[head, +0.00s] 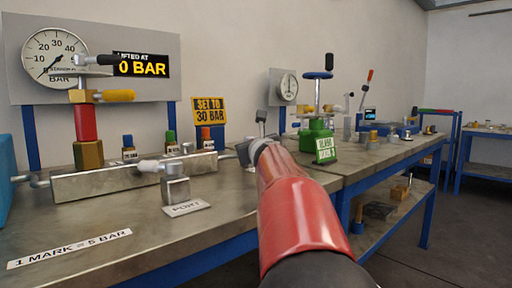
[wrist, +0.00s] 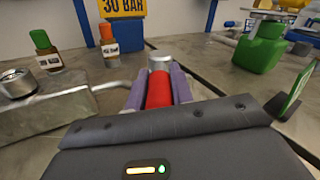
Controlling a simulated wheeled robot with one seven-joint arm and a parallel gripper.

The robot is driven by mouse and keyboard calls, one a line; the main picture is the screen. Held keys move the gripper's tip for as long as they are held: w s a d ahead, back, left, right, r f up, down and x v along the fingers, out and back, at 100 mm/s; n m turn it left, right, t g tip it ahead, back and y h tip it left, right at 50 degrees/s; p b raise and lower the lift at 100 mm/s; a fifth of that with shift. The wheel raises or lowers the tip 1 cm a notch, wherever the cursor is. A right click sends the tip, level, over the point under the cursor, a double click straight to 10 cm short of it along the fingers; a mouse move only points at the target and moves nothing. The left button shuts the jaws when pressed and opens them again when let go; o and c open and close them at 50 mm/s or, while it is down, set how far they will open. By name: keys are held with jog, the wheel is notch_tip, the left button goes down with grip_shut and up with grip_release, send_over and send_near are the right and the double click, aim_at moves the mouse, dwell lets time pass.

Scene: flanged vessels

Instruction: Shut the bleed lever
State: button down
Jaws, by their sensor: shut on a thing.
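My gripper (wrist: 159,84) is shut on a red cylindrical piece (wrist: 158,94) with a silver end; its two purple-grey fingers lie on either side of it. In the head view my gripper (head: 249,150) is mostly hidden behind my red arm, beyond the right end of the metal manifold. No label marks the bleed lever, so I cannot tell which handle it is. A pale handle (head: 150,166) sticks out left from a small metal block (head: 176,185) by the PORT label.
A pressure gauge (head: 55,56) is on the back panel. Small bottles (head: 171,140) stand behind the manifold (head: 110,178). A green vessel (head: 316,139) with a blue handwheel stands to the right of my arm.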

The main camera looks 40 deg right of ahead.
jog(key=m+g+h, duration=0.1)
jog(key=w+a+m+g+h, duration=0.1)
jog(key=h, duration=0.1)
jog(key=shift+a+r+m+h+p, duration=0.1)
jog(key=shift+a+m+h+p, duration=0.15)
jog(key=shift+m+h+p, duration=0.1)
jog(key=shift+w+a+m+g+h+p, duration=0.15)
jog(key=shift+m+g+h+p, duration=0.05)
jog(key=shift+m+g+h, duration=0.4)
jog(key=shift+w+a+m+g+h+p, duration=0.1)
jog(key=shift+w+m+g+h+p, duration=0.1)
jog(key=shift+m+g+h, duration=0.4)
jog(key=shift+w+a+m+g+h+p, duration=0.1)
jog(key=shift+a+m+g+h+p, duration=0.1)
jog(key=shift+m+g+h, duration=0.35)
jog(key=shift+g, duration=0.35)
jog(key=c, duration=1.2)
grip_release()
jog(key=shift+d, duration=0.1)
notch_tip(320, 180, up, 20)
jog(key=p, duration=0.8)
